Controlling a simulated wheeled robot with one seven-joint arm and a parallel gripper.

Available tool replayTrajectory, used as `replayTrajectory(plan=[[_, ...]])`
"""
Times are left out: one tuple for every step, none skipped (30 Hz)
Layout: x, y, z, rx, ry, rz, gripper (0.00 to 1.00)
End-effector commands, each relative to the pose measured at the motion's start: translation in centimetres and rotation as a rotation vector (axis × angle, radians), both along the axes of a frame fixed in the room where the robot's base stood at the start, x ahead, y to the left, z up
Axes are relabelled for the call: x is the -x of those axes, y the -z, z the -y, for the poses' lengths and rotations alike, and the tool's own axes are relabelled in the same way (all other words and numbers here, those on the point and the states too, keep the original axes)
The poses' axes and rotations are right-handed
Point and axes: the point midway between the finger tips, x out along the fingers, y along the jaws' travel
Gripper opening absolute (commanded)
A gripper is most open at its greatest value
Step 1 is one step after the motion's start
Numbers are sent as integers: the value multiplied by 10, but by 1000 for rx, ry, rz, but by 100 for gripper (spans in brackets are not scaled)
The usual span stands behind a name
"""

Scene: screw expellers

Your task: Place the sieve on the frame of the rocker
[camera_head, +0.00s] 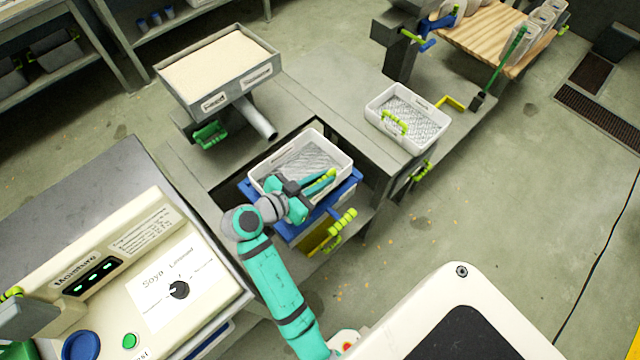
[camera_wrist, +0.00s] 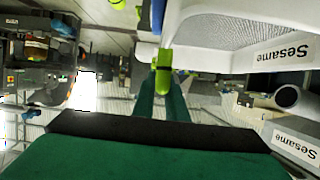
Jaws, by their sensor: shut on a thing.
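A white sieve (camera_head: 300,160) with a grey mesh floor is at my gripper (camera_head: 318,185) in the head view. In the wrist view my gripper (camera_wrist: 165,85) is shut on the sieve's yellow-green handle (camera_wrist: 164,59). The sieve's white wall (camera_wrist: 225,28), labelled "Sesame", rises above the fingers there. The rocker's blue frame (camera_head: 292,233) shows below and around the near side of the sieve. The sieve lies over this frame; I cannot tell whether it rests on it or hangs just above. My arm hides part of the frame's left side.
A second white sieve (camera_head: 372,107) stands on the grey table to the right. A grain-filled feed hopper (camera_head: 213,100) with a spout (camera_head: 258,120) stands behind left. A cream control panel (camera_head: 150,265) is at lower left. A green-handled tool (camera_head: 510,55) stands at upper right.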

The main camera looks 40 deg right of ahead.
Motion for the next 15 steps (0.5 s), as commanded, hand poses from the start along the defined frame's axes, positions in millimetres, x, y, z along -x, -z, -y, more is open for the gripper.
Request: replayTrajectory(plan=[[-2,1,0,1,-1,1,0],[-3,2,-1,1,-1,1,0],[-5,5,-1,1,-1,1,0],[-6,8,-2,0,-1,0,0],[-6,12,-2,0,0,-2,0],[-5,17,-2,0,0,-2,0],[-5,22,-1,0,0,-2,0],[-5,26,-1,0,0,-3,0],[-5,31,-1,0,0,-1,0],[-5,34,-2,0,0,-1,0],[-5,36,-1,0,0,-1,0],[-5,37,-1,0,0,0,0],[-5,37,-1,0,0,0,0],[-5,37,-1,0,0,1,0],[-5,37,-1,0,0,1,0]])
